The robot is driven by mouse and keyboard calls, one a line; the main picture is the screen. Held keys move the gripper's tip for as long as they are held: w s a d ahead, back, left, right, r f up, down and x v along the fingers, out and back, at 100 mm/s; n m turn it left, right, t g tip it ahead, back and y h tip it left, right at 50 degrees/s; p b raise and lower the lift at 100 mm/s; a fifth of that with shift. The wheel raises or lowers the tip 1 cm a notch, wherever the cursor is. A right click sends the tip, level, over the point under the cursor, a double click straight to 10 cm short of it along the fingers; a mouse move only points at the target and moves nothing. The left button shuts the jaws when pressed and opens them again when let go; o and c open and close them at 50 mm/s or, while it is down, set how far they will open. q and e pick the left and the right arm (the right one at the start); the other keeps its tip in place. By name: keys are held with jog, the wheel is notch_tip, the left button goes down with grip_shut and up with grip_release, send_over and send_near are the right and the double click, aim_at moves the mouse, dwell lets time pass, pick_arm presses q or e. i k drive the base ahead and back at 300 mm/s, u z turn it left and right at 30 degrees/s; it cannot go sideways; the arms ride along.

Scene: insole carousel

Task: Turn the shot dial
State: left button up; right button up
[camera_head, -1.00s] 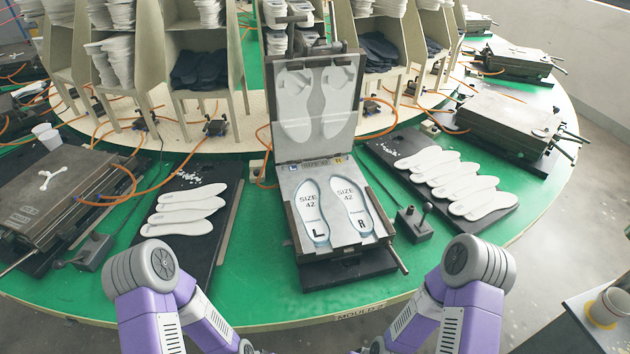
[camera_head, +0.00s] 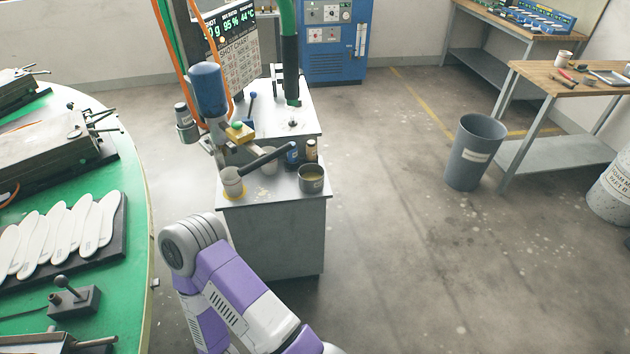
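A dosing station with a grey cabinet (camera_head: 270,235) stands in the middle of the view. It carries a blue cylinder (camera_head: 208,90), a yellow block with a green top (camera_head: 239,132) and a black handle bar (camera_head: 265,158). A dark display board (camera_head: 238,55) behind it shows green readings, among them 95% and 44°C, above a printed shot chart. I cannot single out the shot dial at this size. One purple arm of mine bends in front of the cabinet. Neither gripper is in view.
Cups and a dark pot (camera_head: 312,178) stand on the cabinet top. The green carousel table (camera_head: 125,250) with white insoles (camera_head: 60,235) is at the left. A grey bin (camera_head: 475,150) and workbenches (camera_head: 570,80) are at the right. Floor between cabinet and bin is clear.

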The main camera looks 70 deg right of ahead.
aim_at(293, 123)
jog(key=z, duration=3.3)
jog(key=i, duration=3.45)
jog(key=u, duration=3.85)
